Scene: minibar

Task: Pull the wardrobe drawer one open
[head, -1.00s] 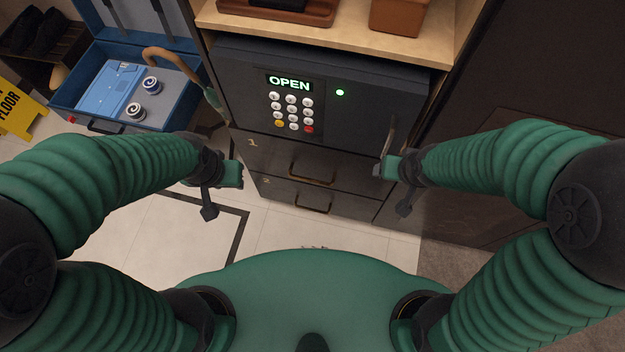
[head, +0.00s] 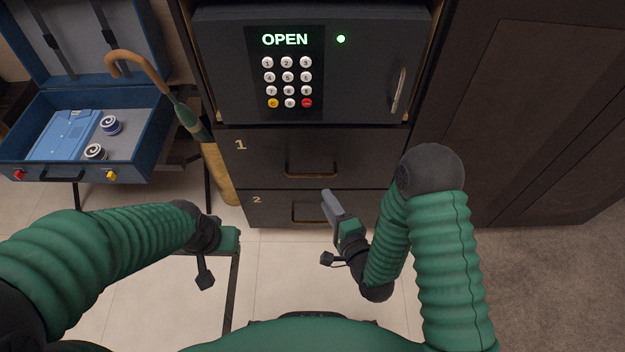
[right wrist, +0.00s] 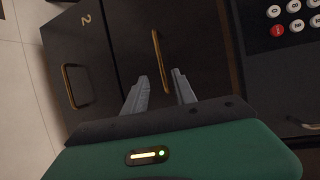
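Drawer one (head: 258,160), dark and marked "1", is shut flush in the cabinet below the safe. Its bronze handle (head: 311,172) runs level across the front and also shows in the right wrist view (right wrist: 161,60). My right gripper (head: 329,203) is in front of the drawers, just below and right of that handle in the head view. In the right wrist view, its two grey fingers (right wrist: 162,88) are apart and empty, with the handle ahead, in line with the gap. Contact is not visible. My left gripper (head: 230,240) is low at the left, away from the drawers; its fingers do not show clearly.
Drawer two (head: 266,211) is shut below. The safe (head: 225,65) above reads "OPEN", with a vertical handle (head: 397,90) at its right. An umbrella (head: 187,115) leans at the cabinet's left side, beside an open blue suitcase (head: 150,125). The tiled floor in front is clear.

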